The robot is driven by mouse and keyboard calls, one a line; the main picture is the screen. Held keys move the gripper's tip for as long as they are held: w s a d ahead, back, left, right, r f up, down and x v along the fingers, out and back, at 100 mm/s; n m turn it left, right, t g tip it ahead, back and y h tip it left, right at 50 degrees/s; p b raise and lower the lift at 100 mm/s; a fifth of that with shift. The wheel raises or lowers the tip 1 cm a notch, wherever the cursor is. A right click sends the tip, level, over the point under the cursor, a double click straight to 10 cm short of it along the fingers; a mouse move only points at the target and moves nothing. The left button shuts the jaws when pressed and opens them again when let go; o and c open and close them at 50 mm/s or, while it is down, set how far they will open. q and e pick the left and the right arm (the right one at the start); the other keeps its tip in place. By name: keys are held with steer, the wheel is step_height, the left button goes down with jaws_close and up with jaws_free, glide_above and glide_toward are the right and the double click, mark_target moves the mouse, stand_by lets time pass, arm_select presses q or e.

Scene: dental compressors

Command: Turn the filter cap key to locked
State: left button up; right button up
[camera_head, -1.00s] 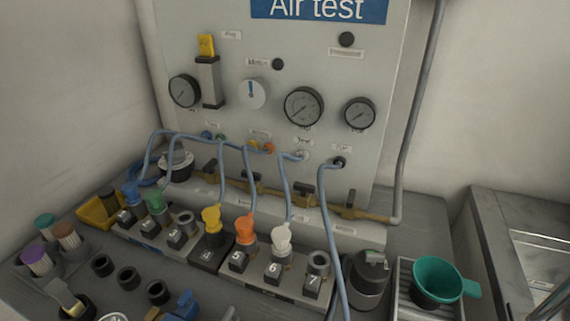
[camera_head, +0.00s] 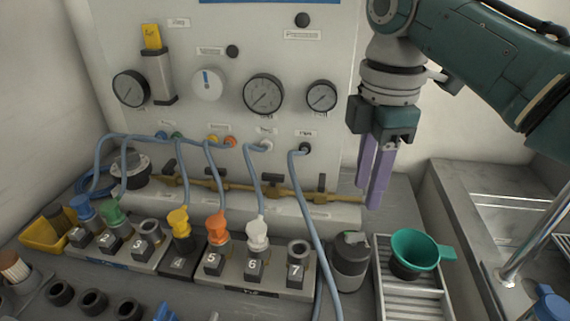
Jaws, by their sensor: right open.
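A dark grey canister (camera_head: 350,265) with a black cap (camera_head: 352,240) stands at the right end of the numbered row. A small light mark shows on the cap; whether this is the key, and how it is turned, I cannot tell. My right gripper (camera_head: 367,194) comes in from the upper right and points down, above and slightly right of the canister. Its purple fingers are open and apart from the cap. No left gripper shows.
Several numbered ports (camera_head: 298,252) with blue hoses stand left of the canister. A slotted tray (camera_head: 405,304) with a green funnel (camera_head: 415,250) is on the right. The gauge panel (camera_head: 225,125) rises behind, with a brass pipe (camera_head: 230,187) below it.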

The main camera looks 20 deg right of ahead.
mark_target(356, 234)
step_height(356, 234, down, 10)
steer(key=shift+w+r+b, duration=0.1)
steer(key=shift+r+b, duration=0.1)
steer(key=shift+b, duration=0.95)
jaws_close()
